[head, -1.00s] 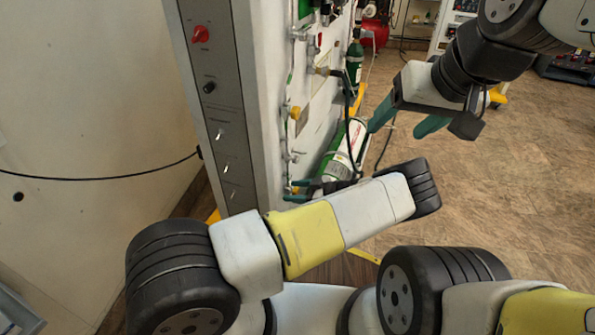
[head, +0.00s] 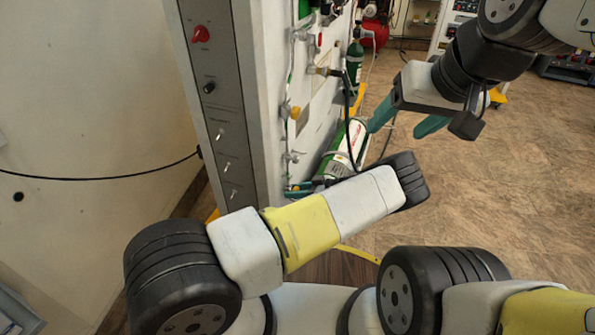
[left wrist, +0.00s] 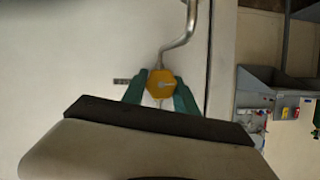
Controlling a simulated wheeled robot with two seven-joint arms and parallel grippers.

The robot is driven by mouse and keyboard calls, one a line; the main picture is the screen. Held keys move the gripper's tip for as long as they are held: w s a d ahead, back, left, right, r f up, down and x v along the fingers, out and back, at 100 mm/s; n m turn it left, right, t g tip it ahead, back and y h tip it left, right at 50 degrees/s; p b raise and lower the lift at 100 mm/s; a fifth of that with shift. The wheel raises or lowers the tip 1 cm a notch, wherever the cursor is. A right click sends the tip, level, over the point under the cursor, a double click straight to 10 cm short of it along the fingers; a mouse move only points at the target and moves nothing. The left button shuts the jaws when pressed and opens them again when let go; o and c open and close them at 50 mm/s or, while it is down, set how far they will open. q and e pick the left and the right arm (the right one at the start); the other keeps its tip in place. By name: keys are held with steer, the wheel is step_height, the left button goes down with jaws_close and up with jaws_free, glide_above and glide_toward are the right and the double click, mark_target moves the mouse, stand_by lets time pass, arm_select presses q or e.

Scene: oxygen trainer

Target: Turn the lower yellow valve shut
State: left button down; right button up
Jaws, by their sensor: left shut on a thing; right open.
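A yellow valve knob (left wrist: 161,83) sits between the two green fingers of my left gripper (left wrist: 160,94) in the left wrist view. A bent metal pipe (left wrist: 182,35) runs up from it. In the head view my left gripper (head: 300,190) is at the low part of the panel face, shut on the lower yellow valve, which the fingers mostly hide. Another yellow valve (head: 294,112) shows higher on the same panel, clear of the gripper. My right gripper (head: 398,129) is open and empty, out to the right of the panel.
The tall panel (head: 262,100) carries a red knob (head: 201,34) and switches on its near side. A green and white cylinder (head: 345,150) lies tilted behind my left gripper, with a dark hose near it. Open floor (head: 500,190) lies to the right.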

arm_select(q)
steer(key=c, duration=0.9)
jaws_free()
steer(key=shift+c, duration=0.2)
steer(key=v, duration=0.8)
steer(key=shift+a, duration=0.1)
